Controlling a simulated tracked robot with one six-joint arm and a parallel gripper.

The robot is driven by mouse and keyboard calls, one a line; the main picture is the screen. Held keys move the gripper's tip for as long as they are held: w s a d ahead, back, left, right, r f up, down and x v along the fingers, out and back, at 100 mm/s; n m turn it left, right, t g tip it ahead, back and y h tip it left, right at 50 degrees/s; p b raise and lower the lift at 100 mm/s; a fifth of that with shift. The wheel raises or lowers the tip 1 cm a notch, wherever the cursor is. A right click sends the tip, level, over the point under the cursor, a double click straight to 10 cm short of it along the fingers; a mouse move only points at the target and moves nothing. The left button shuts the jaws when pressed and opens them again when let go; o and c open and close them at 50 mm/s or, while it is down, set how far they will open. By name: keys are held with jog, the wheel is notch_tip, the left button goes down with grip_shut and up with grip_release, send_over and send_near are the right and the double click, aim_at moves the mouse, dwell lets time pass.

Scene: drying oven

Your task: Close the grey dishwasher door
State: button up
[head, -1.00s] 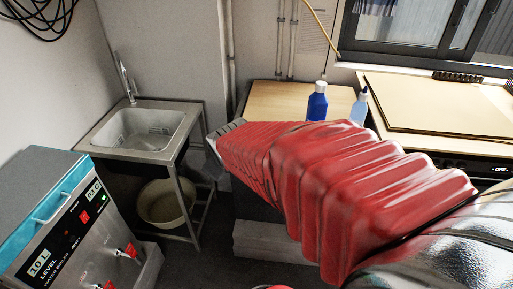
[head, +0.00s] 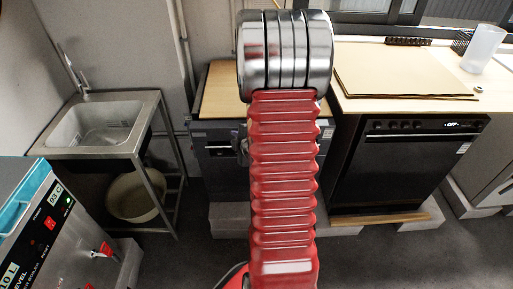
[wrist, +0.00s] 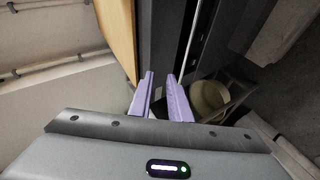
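The grey dishwasher (head: 222,158) stands left of centre in the head view, under a light wooden top (head: 222,90). My red and silver arm covers its right part, so I cannot tell how far its door is open. In the wrist view the picture is turned sideways: the wooden top (wrist: 116,28) runs at upper left, beside the dark grey dishwasher front (wrist: 158,40). My gripper (wrist: 160,74) points at this front, its two purple fingers apart with nothing visible held between them. I cannot tell whether they touch the door. In the head view my gripper is mostly hidden behind my arm.
A black appliance (head: 395,165) with an OFF display stands at right under a counter. At left are a steel sink (head: 100,130), a basin (head: 135,195) beneath it and a water boiler (head: 60,235). Low blocks line the floor; bare floor shows at lower right.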

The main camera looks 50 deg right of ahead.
jog(key=s+d+f+n+t+h, duration=0.2)
jog(key=s+d+f+t, duration=0.2)
jog(key=s+f, duration=0.8)
jog(key=shift+s+d+f, duration=0.15)
jog(key=shift+s+d, duration=0.45)
jog(key=shift+s, duration=0.1)
jog(key=shift+w, duration=0.1)
jog(key=x, duration=1.3)
jog(key=shift+w+d+r, duration=0.2)
jog(key=shift+w, duration=0.1)
jog(key=shift+c, duration=0.3)
grip_shut()
